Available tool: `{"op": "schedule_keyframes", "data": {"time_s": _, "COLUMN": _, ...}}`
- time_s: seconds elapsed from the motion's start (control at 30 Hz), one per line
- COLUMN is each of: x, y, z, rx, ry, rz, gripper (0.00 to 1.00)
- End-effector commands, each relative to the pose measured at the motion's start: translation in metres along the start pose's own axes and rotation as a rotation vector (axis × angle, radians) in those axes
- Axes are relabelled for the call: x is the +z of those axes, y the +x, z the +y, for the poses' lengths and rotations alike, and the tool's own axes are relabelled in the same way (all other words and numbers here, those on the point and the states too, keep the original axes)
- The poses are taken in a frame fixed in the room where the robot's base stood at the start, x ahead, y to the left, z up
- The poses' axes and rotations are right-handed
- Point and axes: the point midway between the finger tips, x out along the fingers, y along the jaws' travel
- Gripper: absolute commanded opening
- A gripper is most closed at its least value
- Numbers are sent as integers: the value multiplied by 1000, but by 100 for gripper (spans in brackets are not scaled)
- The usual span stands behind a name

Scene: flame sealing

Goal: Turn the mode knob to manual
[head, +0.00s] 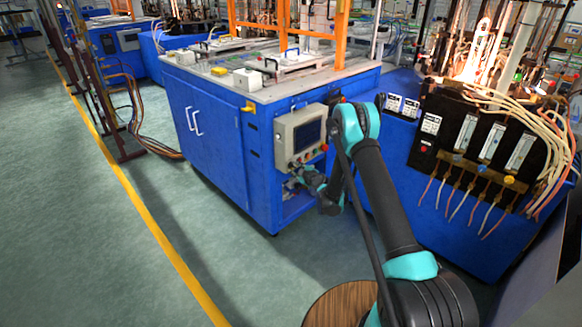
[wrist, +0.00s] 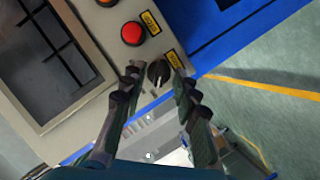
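The mode knob (wrist: 158,73) is a small black rotary knob on the beige control panel (wrist: 98,57), seen in the wrist view between my fingertips. My gripper (wrist: 153,80) is open, with one finger on each side of the knob; I cannot tell whether either finger touches it. A small yellow label sits beside the knob, but its lettering is too small to read. In the head view the control panel (head: 285,140) is on the side of a blue cabinet, and my gripper (head: 292,183) is at its lower edge. The knob is not discernible there.
A red button (wrist: 133,33) with a yellow label is just above the knob, and an orange button lies further up. A dark screen (wrist: 45,65) fills the panel's left. The blue cabinet (head: 215,140) stands beside a burner station with hoses (head: 480,150). Green floor is open at left.

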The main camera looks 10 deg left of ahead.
Motion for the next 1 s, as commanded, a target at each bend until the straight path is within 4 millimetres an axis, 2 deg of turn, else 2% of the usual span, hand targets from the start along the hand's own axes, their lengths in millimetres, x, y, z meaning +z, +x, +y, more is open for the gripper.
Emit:
{"op": "schedule_keyframes", "data": {"time_s": 0.3, "x": 1, "y": 0, "z": 0, "rx": 0, "ry": 0, "rz": 0, "gripper": 29}}
{"op": "schedule_keyframes", "data": {"time_s": 0.53, "x": 1, "y": 0, "z": 0, "rx": 0, "ry": 0, "rz": 0, "gripper": 0}}
{"op": "schedule_keyframes", "data": {"time_s": 1.0, "x": 1, "y": 0, "z": 1, "rx": -16, "ry": 38, "rz": 0, "gripper": 0}}
